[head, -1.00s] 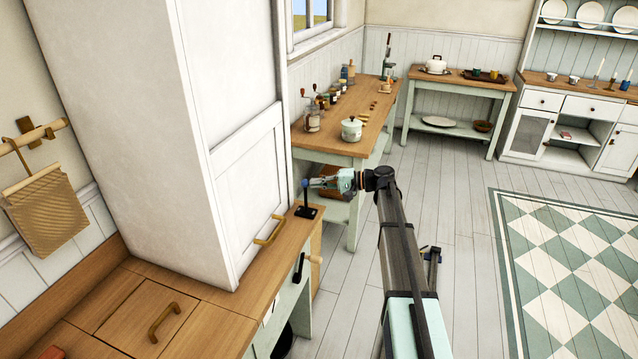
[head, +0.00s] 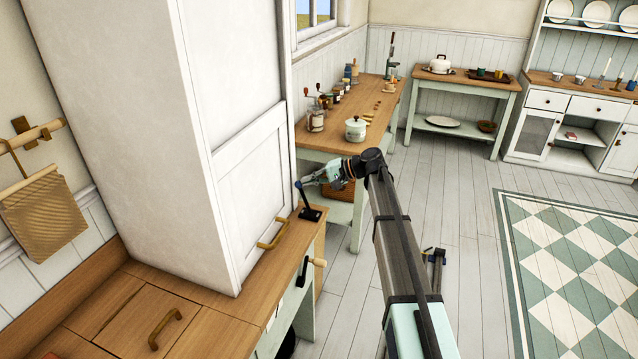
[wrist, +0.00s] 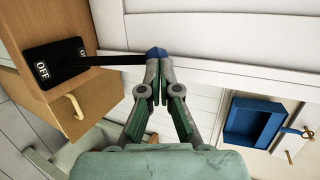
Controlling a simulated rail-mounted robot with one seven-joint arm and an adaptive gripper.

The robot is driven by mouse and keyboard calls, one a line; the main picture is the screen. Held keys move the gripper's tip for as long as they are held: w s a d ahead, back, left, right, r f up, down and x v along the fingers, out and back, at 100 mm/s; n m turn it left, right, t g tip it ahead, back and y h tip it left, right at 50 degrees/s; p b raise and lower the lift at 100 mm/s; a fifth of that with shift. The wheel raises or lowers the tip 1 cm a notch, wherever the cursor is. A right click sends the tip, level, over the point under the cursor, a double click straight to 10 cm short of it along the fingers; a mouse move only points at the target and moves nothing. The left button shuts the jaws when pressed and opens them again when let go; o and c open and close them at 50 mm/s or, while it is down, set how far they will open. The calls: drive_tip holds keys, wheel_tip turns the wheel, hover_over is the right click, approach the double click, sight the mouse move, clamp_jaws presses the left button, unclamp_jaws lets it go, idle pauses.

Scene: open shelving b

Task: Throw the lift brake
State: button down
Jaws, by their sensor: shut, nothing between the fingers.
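The lift brake is a black lever (head: 307,200) with a blue knob (head: 299,184), on a black base plate (head: 312,215) at the far end of the wooden counter. It leans left, toward the white cabinet. In the wrist view the black base (wrist: 58,64) reads "OFF" and the lever runs right to the blue knob (wrist: 156,53). My gripper (head: 305,183) is at the knob. In the wrist view its fingertips (wrist: 158,66) are shut, pressed up to or just beside the knob; exact contact is unclear.
A tall white cabinet (head: 150,130) stands close left of the lever. A brass handle (head: 272,234) is on its front. A crank with a wooden grip (head: 318,262) sits on the counter's front. A table with a pot (head: 355,130) stands behind. Floor to the right is open.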

drive_tip(key=shift+r, duration=0.1)
drive_tip(key=r+b+v, duration=0.1)
drive_tip(key=b+v, duration=0.2)
drive_tip(key=v, duration=1.1)
drive_tip(key=s+d+f+h, duration=0.1)
drive_tip(key=s+f+h, duration=0.2)
drive_tip(key=f, duration=0.8)
drive_tip(key=s+d+f+h, duration=0.2)
drive_tip(key=s+f, duration=0.2)
drive_tip(key=f, duration=0.6)
drive_tip(key=s+d+f+g+h, duration=0.1)
drive_tip(key=s+f+h, duration=0.1)
drive_tip(key=s+f, duration=0.75)
drive_tip(key=s+f+g+h, duration=0.2)
drive_tip(key=s+f, duration=0.5)
drive_tip(key=f, duration=0.5)
drive_tip(key=s+f+n+g+h, duration=0.1)
drive_tip(key=s+f, duration=0.4)
drive_tip(key=s, duration=0.9)
drive_tip(key=s+f+n+g+h, duration=0.1)
drive_tip(key=s+f+g, duration=0.2)
drive_tip(key=s, duration=1)
drive_tip(key=s+d+f+g+h, duration=0.1)
drive_tip(key=s+f+g+h, duration=0.1)
drive_tip(key=s+f, duration=0.6)
drive_tip(key=s, duration=0.6)
drive_tip(key=shift+s+f+n, duration=0.2)
drive_tip(key=shift+s+n, duration=0.15)
drive_tip(key=shift+n, duration=0.05)
drive_tip(key=shift+d, duration=0.1)
